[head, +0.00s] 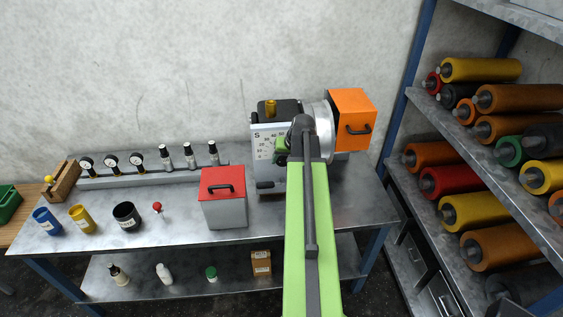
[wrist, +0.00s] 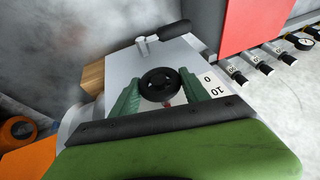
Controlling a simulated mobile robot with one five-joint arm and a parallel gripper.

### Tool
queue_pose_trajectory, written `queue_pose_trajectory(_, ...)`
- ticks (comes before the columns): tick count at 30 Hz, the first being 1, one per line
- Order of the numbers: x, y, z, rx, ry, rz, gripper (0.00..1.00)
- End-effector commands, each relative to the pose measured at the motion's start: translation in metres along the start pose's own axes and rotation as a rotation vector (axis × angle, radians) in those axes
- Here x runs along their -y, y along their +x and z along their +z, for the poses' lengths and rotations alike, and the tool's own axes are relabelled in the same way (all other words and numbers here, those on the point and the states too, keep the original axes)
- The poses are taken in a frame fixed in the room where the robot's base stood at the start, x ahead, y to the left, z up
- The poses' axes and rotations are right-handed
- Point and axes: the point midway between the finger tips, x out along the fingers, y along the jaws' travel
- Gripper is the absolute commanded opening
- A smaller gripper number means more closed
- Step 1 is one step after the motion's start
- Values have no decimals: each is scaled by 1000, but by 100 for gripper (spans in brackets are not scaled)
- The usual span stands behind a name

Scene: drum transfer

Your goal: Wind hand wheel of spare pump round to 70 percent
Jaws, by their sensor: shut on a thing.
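The spare pump (head: 268,172) is a grey box marked S with a dark top and a yellow cap, standing on the bench. Its face carries a number scale (head: 265,147); in the wrist view the marks 0 and 10 (wrist: 212,85) show. The hand wheel (wrist: 160,84) is small, black and round, on the pale face (wrist: 125,67). My gripper (wrist: 160,76) has its green fingers on either side of the wheel, shut on it. A small red mark (wrist: 168,104) shows beside the wheel rim. In the head view my gripper (head: 282,149) and arm hide the wheel.
A red-lidded box (head: 222,198) stands left of the pump. An orange box (head: 350,118) with a handle is right of it. Gauges (head: 111,162) and cups (head: 82,218) stand at the left. A roller rack (head: 480,170) is at the right.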

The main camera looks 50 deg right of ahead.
Motion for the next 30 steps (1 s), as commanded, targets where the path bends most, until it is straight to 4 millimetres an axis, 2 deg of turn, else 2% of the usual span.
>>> queue_pose_trajectory(1,15,-4,18,1,-5,-3,13)
queue_pose_trajectory(3,7,0,6,2,1,-5,12)
queue_pose_trajectory(13,-1,3,-1,-5,38,-91,13)
queue_pose_trajectory(30,-6,7,-1,-8,202,-483,13)
